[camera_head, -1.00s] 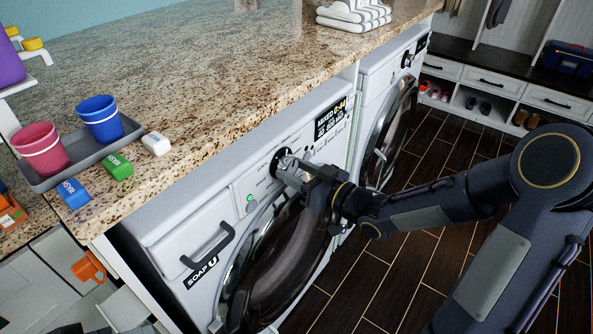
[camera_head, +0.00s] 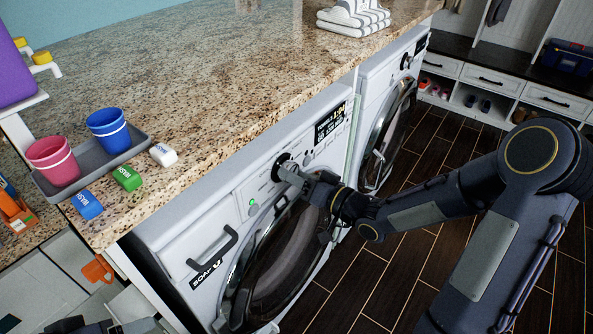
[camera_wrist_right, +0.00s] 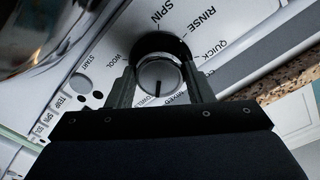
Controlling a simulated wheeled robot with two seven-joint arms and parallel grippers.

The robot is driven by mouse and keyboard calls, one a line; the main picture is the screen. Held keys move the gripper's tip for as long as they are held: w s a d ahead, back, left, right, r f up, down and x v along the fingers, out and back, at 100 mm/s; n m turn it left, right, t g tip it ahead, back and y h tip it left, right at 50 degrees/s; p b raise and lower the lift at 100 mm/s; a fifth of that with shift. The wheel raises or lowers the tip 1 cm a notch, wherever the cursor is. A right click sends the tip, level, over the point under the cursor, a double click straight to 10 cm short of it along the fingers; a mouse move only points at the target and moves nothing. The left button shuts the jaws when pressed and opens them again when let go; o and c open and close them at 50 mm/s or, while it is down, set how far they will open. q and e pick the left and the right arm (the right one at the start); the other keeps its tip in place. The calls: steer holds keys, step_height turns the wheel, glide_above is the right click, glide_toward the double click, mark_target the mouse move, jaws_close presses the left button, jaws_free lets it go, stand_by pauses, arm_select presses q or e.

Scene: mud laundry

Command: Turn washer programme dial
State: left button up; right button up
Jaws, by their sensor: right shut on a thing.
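The washer (camera_head: 222,232) stands under the granite counter, its round door below the control panel. The programme dial (camera_wrist_right: 158,78) is a round metallic knob with a dark pointer line, in a dark ring with printed labels around it. In the right wrist view the line points down, near the towel and mixed labels. My right gripper (camera_wrist_right: 160,82) is shut on the dial, one finger on each side. The washer's display (camera_head: 329,123) is lit with small text.
A second machine (camera_head: 388,110) stands beyond the washer. On the counter (camera_head: 215,95) are a grey tray (camera_head: 92,158) with pink and blue cups, and blue, green and white blocks. Dark wooden floor (camera_head: 400,265) lies open in front of the machines.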

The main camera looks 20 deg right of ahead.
steer(key=shift+m+p, duration=0.45)
steer(key=shift+m, duration=0.45)
steer(key=o, duration=1)
steer(key=v, duration=0.7)
steer(key=shift+s+d, duration=0.25)
steer(key=shift+s, duration=0.05)
